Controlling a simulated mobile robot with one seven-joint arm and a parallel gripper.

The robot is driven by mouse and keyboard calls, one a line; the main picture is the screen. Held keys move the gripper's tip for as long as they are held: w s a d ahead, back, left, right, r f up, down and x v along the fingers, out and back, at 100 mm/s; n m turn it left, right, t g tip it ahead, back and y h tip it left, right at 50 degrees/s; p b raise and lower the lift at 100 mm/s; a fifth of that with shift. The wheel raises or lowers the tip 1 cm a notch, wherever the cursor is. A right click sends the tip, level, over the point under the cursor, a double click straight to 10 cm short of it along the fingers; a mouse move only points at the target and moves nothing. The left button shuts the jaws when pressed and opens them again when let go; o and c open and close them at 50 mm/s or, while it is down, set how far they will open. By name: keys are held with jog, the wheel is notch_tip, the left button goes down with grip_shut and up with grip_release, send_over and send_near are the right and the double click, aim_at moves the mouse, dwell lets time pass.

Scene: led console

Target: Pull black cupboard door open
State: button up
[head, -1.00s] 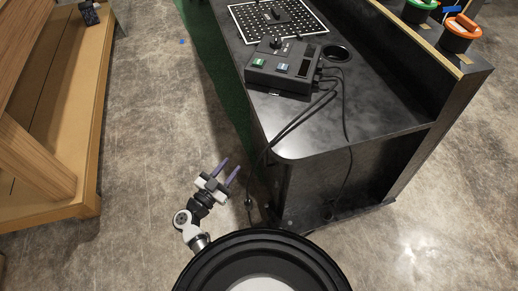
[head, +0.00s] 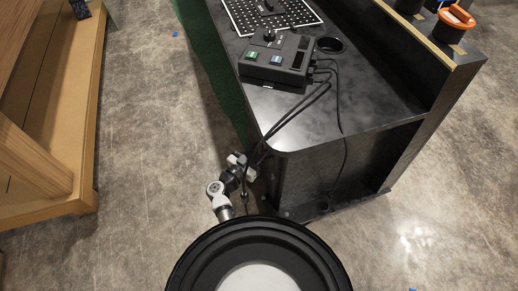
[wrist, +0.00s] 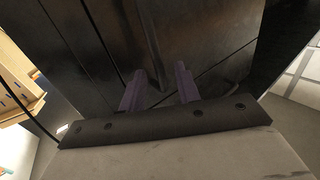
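The black console cupboard (head: 330,160) stands right of centre in the head view. Its left face, beside my gripper, is mostly hidden under the worktop edge. In the wrist view, dark panels with upright seams (wrist: 75,45) fill much of the view; I cannot tell which panel is the door, and no handle is clear. My gripper (head: 248,168) is at the console's near left corner, below the worktop, its fingertips hidden in the head view. In the wrist view its two purple fingers (wrist: 160,88) are apart, pointing at the dark surface, with nothing clearly between them.
Black cables (head: 292,122) run from the control box (head: 277,62) over the worktop edge close to my gripper. A wooden bench (head: 75,130) stands at the left. The concrete floor (head: 150,130) between bench and console is clear. A perforated board (head: 270,14) lies farther back.

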jog(key=shift+w+d, duration=0.25)
jog(key=shift+w, duration=0.1)
jog(key=shift+c, duration=0.2)
grip_shut()
jog(key=shift+a, duration=0.1)
